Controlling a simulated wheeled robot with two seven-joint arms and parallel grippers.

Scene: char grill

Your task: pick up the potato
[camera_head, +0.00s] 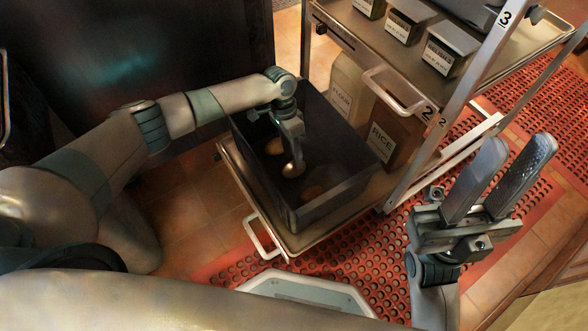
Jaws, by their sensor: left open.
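A deep dark bin (340,203) stands on the low shelf of a metal rack. Inside it lie a few brownish potatoes; one potato (274,146) is near the far left wall and another potato (312,192) is nearer the front. My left arm reaches in from the left, and my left gripper (293,168) points down into the bin between these potatoes. It is open, and its fingers partly hide what lies directly beneath. My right gripper (508,165) is raised at the right, outside the bin, with its two fingers pointing up and apart, empty.
A flour container (346,88) and a rice container (388,138) stand right behind the bin. The upper shelf (468,84) holds several labelled metal containers. Rack posts and a handle (395,90) stand between the bin and my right gripper. Red perforated matting (345,262) covers the floor.

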